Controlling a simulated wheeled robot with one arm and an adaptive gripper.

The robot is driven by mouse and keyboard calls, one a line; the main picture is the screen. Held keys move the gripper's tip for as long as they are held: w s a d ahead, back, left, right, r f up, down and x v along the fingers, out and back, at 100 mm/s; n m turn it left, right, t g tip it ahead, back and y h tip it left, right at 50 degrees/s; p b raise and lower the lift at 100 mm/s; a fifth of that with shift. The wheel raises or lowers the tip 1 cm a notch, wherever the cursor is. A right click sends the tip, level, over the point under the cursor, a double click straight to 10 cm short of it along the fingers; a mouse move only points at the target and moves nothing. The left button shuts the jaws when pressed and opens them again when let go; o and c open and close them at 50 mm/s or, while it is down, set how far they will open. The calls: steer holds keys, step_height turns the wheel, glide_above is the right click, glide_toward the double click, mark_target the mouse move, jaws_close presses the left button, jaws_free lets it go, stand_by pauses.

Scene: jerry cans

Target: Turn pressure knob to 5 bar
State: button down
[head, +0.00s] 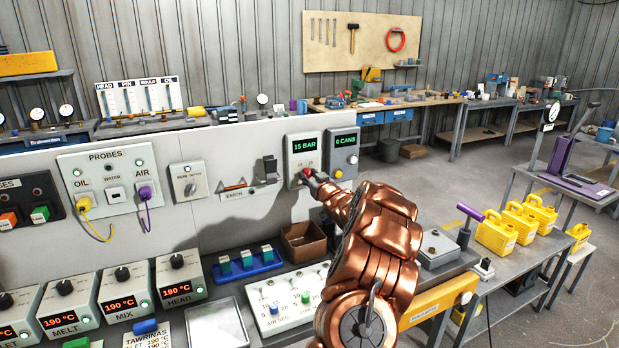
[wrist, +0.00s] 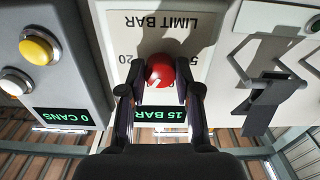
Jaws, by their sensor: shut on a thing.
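The pressure knob is a round red knob (wrist: 160,71) on a white panel box (head: 304,146), whose green display (head: 304,146) reads 15 BAR. The wrist view is upside down and shows the words LIMIT BAR, with a 20 and part of a 5 on the scale. My gripper (wrist: 160,88) is shut on the red knob, one finger on each side. In the head view my gripper (head: 309,176) reaches the panel, and my copper arm hides part of the bench. The knob's pointer mark cannot be made out.
A grey box (head: 342,152) reading 0 CANS, with yellow and white buttons, adjoins on the right in the head view. A dark handle (head: 268,168) is at left. A brown bin (head: 303,241) and a switch panel (head: 285,297) sit below, near my arm.

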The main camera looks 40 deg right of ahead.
steer(key=shift+f+n+b, duration=0.15)
steer(key=shift+n+b, duration=0.15)
steer(key=shift+b, duration=0.2)
steer(key=n+b, duration=0.1)
steer(key=b, duration=0.1)
steer(key=n+b, duration=0.1)
steer(key=b, duration=0.1)
steer(key=shift+f, duration=0.25)
steer(key=n+b, duration=0.3)
steer(key=b, duration=0.1)
steer(key=n+b, duration=0.4)
steer(key=shift+r+n+b, duration=0.1)
steer(key=shift+n+b, duration=0.2)
steer(key=n+b, duration=0.4)
steer(key=n, duration=0.1)
steer(key=shift+d, duration=0.1)
steer(key=n+b, duration=0.4)
steer(key=n, duration=0.1)
steer(key=shift+r+n, duration=0.1)
steer(key=shift+n, duration=0.3)
steer(key=shift+r+n+b, duration=0.15)
steer(key=shift+n+b, duration=0.7)
steer(key=shift+n, duration=0.65)
